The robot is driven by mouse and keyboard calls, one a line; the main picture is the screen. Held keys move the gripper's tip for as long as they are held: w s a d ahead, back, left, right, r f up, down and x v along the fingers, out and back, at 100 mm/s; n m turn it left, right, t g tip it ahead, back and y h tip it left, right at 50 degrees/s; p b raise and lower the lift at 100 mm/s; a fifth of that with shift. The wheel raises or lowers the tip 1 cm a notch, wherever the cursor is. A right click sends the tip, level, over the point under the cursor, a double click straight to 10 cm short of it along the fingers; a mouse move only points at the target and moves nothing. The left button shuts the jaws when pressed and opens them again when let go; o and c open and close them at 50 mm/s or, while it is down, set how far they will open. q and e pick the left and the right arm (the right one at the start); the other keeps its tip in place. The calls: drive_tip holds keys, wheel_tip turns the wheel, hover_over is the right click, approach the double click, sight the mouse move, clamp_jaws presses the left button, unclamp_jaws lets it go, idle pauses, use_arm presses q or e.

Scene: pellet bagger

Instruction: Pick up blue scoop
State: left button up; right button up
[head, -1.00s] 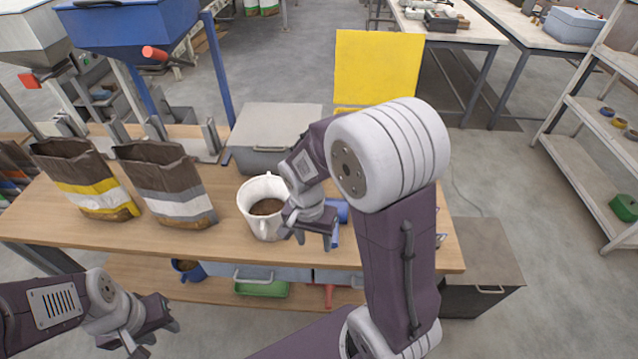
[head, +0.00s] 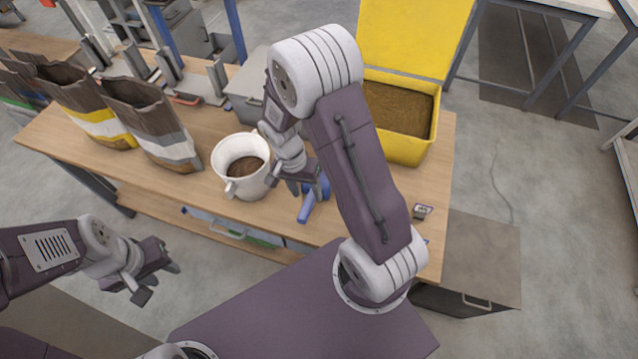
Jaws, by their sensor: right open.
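The blue scoop (head: 308,207) lies on the wooden table (head: 230,213) near its front edge, just right of the white pitcher. Part of it is hidden behind my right gripper (head: 304,193). My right gripper is open, pointing down over the scoop; I cannot tell whether its fingers touch it. My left gripper (head: 158,281) is in front of the table at the lower left, away from the scoop. Its fingers appear spread with nothing between them.
A white pitcher (head: 226,160) holding brown pellets stands close left of my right gripper. A yellow bin (head: 410,153) of pellets stands at the back right. Open bags, one with a yellow band (head: 98,124) and one with a grey band (head: 172,147), stand at left. A small tag (head: 422,211) lies at right.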

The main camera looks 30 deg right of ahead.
sight(309, 199)
drive_tip(key=f, duration=0.2)
drive_tip(key=s+f, duration=0.1)
drive_tip(key=f, duration=0.1)
drive_tip(key=shift+f, duration=0.15)
drive_tip(key=shift+d+f, duration=0.25)
drive_tip(key=shift+f, duration=0.15)
drive_tip(key=shift+a, duration=0.1)
clamp_jaws()
drive_tip(key=shift+r, duration=0.15)
drive_tip(key=shift+r, duration=0.35)
drive_tip(key=r, duration=0.3)
drive_tip(key=shift+s+a+r, duration=0.1)
drive_tip(key=shift+s+r, duration=0.3)
drive_tip(key=s+a+r+b, duration=0.2)
drive_tip(key=s+r+b, duration=0.2)
drive_tip(key=s, duration=0.6)
wheel_tip(309, 199, up, 2)
drive_tip(key=shift+s+a+r+b, duration=0.2)
drive_tip(key=shift+s+a+b, duration=0.1)
drive_tip(key=shift+s+b, duration=0.1)
